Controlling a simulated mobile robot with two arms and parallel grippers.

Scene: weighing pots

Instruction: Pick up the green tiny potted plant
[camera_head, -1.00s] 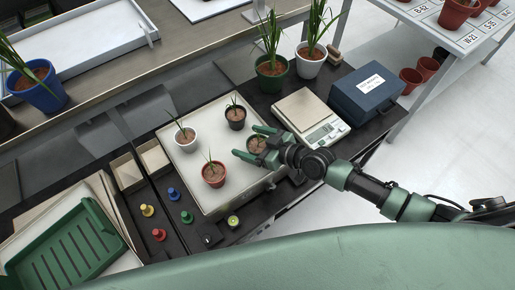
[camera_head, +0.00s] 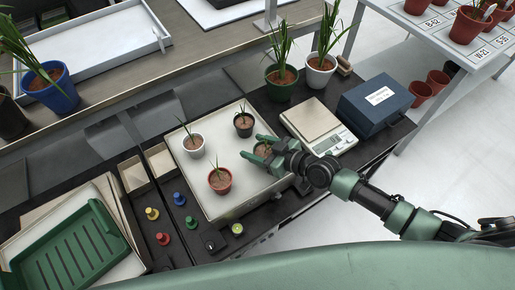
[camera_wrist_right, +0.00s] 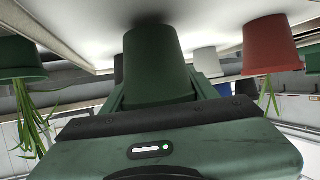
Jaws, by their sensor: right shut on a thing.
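The green tiny pot (camera_wrist_right: 155,65) fills the middle of the right wrist view, upside down in that picture. In the head view its brown soil (camera_head: 264,150) shows between the fingers; most of its wall is hidden, and I cannot make out its plant clearly. My right gripper (camera_head: 256,147) reaches in from the right and is shut on this pot, one finger on each side. The pot is at the right side of the pale tray (camera_head: 223,205); I cannot tell any gap under it. My left gripper is not in view.
Tiny white (camera_head: 193,147), black (camera_head: 243,125) and red (camera_head: 220,182) potted plants stand close by on the tray. A scale (camera_head: 318,125) and a blue box (camera_head: 376,103) stand to the right. Larger green (camera_head: 281,85) and white (camera_head: 320,72) pots stand behind.

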